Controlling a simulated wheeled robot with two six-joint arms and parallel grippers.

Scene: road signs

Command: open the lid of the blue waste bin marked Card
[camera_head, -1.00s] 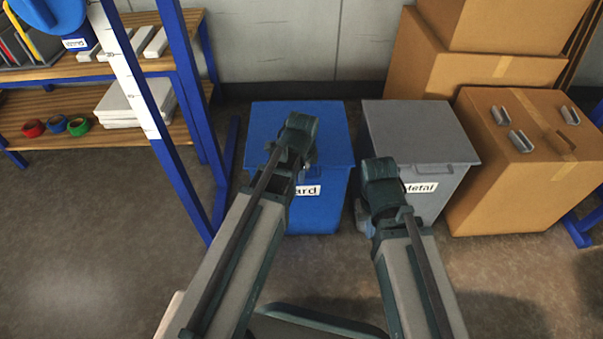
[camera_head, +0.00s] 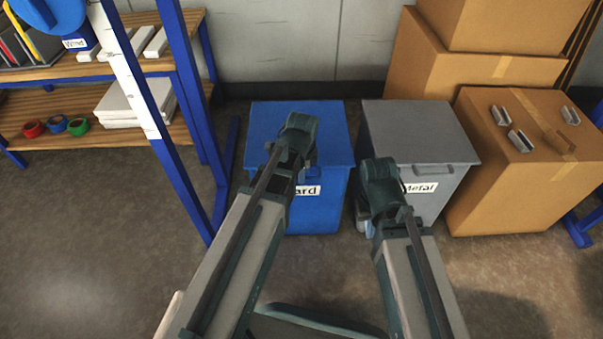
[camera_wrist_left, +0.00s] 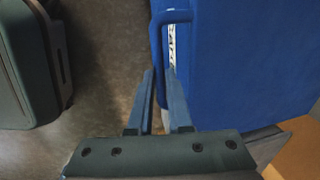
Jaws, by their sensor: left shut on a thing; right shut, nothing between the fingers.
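The blue waste bin (camera_head: 322,215) stands on the floor against the wall, its white label reading "ard" beside my left arm. Its blue lid (camera_head: 265,125) lies flat and closed on top. In the left wrist view, the lid (camera_wrist_left: 250,50) fills the right side and its blue handle (camera_wrist_left: 172,17) sticks out at the front edge. My left gripper (camera_wrist_left: 160,78) is shut on this handle; in the head view my wrist hides the fingers. My right gripper (camera_head: 366,220) is shut and empty, low in front of the grey bin, mostly hidden by its own wrist.
The grey bin (camera_head: 415,135) marked Metal stands close to the right of the blue one. Cardboard boxes (camera_head: 480,200) stand further right. A shelf (camera_head: 130,135) with blue posts stands left. The wall (camera_head: 285,40) is just behind the bins. Open floor (camera_head: 90,240) lies front left.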

